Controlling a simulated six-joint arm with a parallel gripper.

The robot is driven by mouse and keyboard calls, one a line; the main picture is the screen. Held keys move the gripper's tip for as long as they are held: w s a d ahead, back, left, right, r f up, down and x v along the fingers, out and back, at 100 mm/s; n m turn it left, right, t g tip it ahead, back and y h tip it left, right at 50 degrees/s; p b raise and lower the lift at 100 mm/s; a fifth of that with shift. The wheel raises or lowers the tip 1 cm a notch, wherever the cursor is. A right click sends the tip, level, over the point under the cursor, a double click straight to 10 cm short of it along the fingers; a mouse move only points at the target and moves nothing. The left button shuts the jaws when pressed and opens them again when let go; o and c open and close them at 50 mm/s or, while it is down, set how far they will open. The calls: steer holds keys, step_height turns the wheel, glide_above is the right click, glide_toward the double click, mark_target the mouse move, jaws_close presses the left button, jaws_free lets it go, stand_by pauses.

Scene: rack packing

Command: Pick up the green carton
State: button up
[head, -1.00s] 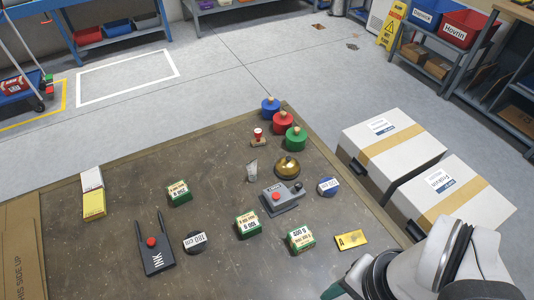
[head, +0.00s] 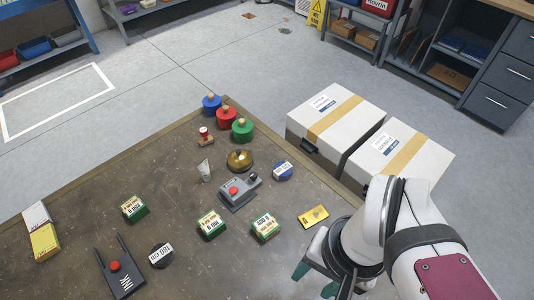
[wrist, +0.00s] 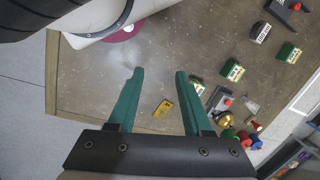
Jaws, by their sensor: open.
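Three small green cartons with white and yellow labels stand on the brown table: a left one (head: 134,208), a middle one (head: 211,226) and a right one (head: 265,227). They also show in the wrist view: the left one (wrist: 290,53), the middle one (wrist: 232,71) and the right one (wrist: 198,86). My gripper (wrist: 159,72) is open, with nothing between its two green fingers. In the head view its fingers (head: 314,281) are at the lower right, right of and nearer than the right carton, apart from it. The wrist view shows bare table between the fingertips.
A yellow card (head: 313,216) lies right of the right carton. A grey box with a red button (head: 239,193), a blue disc (head: 283,171) and a bell (head: 239,160) stand behind. Two large boxes (head: 335,113) stand beyond the table.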

steer(key=o, duration=0.8)
steer(key=n+g+h, duration=0.3)
steer(key=n+h, duration=0.2)
steer(key=n, duration=0.8)
glide_above(266, 224)
steer(key=w+a, duration=0.4)
step_height(266, 224, down, 6)
steer(key=shift+n, duration=0.5)
steer(key=x, duration=1.6)
steer(key=shift+w+a+f, duration=0.1)
steer(key=shift+a+f, duration=0.05)
steer(key=shift+f, duration=0.1)
